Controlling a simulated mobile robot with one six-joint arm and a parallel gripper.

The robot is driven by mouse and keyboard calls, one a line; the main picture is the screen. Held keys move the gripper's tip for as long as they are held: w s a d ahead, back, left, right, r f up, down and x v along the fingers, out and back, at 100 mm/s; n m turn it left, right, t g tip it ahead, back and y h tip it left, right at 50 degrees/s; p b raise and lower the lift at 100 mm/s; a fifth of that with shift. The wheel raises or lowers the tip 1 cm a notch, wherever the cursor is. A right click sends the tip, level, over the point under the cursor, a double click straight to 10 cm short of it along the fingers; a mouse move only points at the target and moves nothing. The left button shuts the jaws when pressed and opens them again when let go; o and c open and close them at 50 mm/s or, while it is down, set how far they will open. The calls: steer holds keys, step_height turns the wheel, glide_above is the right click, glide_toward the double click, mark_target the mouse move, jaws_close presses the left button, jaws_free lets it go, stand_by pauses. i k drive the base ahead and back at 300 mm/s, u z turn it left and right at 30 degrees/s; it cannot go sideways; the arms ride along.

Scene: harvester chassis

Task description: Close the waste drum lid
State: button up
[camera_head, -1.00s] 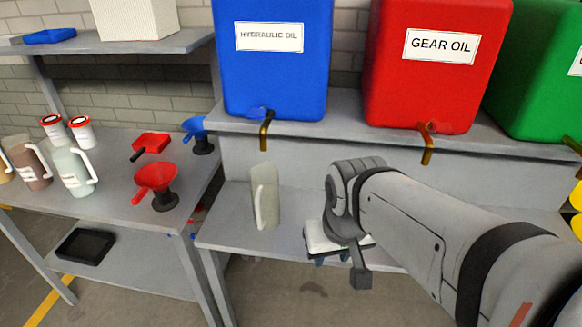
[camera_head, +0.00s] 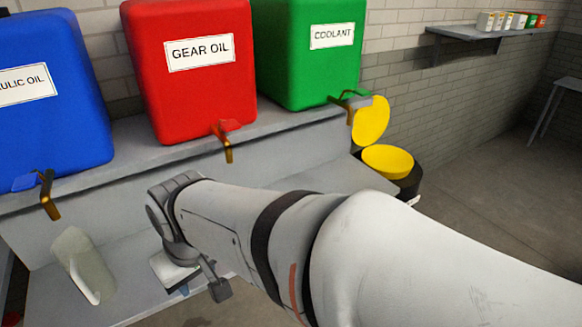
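The waste drum (camera_head: 409,183) stands at the right end of the bench, dark-bodied with a yellow top. Its round yellow lid (camera_head: 371,121) is raised, tilted nearly upright at the drum's back left. My gripper (camera_head: 178,272) is at the lower left, low over the bench's lower shelf and well left of the drum. My arm covers part of it and its fingertips do not show clearly, so I cannot tell whether it is open. My arm crosses the foreground below the drum.
Blue (camera_head: 50,95), red (camera_head: 190,65) and green (camera_head: 307,50) oil tanks stand on the bench with taps jutting forward. A pale jug (camera_head: 85,265) stands left of my gripper. Open floor (camera_head: 480,210) lies right of the drum. A wall shelf (camera_head: 485,32) holds small containers.

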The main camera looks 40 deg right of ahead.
mark_target(370, 122)
steer(key=z, duration=2.2)
steer(key=k, duration=1.25)
steer(key=z, duration=0.6)
steer(key=i, duration=1.4)
steer(key=z, duration=0.6)
steer(key=i, duration=1.6)
steer(key=u, duration=0.65)
steer(key=i, duration=1.4)
steer(key=u, duration=1.1)
steer(key=i, duration=0.55)
steer(key=u, duration=0.35)
